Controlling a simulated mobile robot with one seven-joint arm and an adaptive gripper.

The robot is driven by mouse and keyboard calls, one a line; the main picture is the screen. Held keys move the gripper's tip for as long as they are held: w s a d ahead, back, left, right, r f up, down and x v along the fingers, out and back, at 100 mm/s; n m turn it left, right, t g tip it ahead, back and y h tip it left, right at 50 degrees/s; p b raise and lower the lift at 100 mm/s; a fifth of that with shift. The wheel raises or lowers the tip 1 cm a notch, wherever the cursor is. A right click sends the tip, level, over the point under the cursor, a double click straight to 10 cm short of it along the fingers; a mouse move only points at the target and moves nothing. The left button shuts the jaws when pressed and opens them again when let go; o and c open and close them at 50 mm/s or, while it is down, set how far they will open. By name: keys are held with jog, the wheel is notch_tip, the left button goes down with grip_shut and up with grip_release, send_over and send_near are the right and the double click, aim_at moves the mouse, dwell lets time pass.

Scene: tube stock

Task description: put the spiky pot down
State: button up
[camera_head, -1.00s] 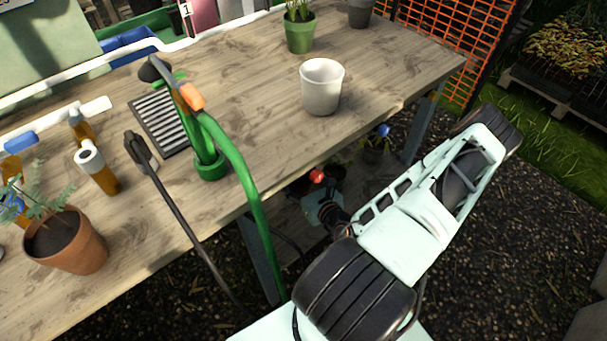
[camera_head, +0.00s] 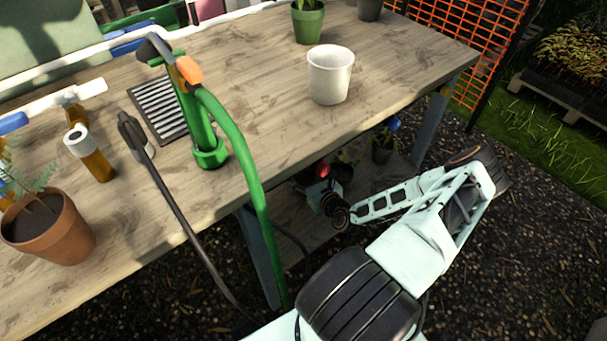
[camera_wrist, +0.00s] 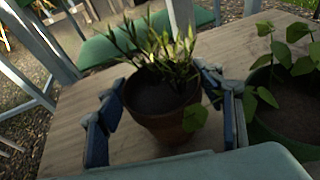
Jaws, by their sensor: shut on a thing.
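The spiky pot (camera_wrist: 165,122) is a terracotta pot of dark soil with thin, pointed green leaves, in the middle of the wrist view. My gripper (camera_wrist: 168,108) is shut on it, one blue-padded finger at each side. The pot is upright or nearly so, over a wooden shelf board (camera_wrist: 62,150); I cannot tell whether its base touches the board. In the head view my gripper (camera_head: 324,190) reaches in under the table's front edge, low down, and the held pot cannot be made out clearly there.
A green pot (camera_wrist: 270,135) with broad leaves stands close on the right in the wrist view. Grey metal legs (camera_wrist: 38,45) stand at the left. Above, the wooden table (camera_head: 270,85) carries a white pot (camera_head: 330,78), a green hose stand (camera_head: 205,140) and a terracotta pot (camera_head: 55,235).

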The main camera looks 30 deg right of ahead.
jog(key=o, duration=1.5)
